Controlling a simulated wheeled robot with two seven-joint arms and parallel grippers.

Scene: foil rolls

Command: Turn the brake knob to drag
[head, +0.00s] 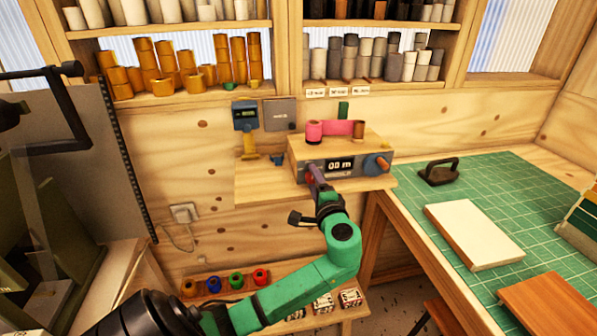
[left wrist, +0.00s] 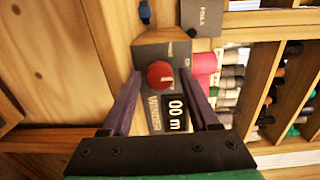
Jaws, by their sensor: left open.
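The winder (head: 330,155) is a grey-fronted wooden box on a wall shelf, with a display reading "00 m". A round red knob (left wrist: 160,75) with a pale pointer mark is on its front panel, beside the display (left wrist: 175,114). Small labels near the knob are too blurred to read. My left gripper (head: 313,173) is at the left of the winder's front. In the left wrist view its two purple fingers stand open on either side of the red knob, with gaps visible. In the head view the gripper largely hides the knob. My right gripper is not in view.
A pink roll (head: 335,128) sits on top of the winder. A green cutting mat (head: 500,190) with a flat iron-like tool (head: 439,172) lies on the right bench. Several colored rolls (head: 236,280) stand on a low shelf.

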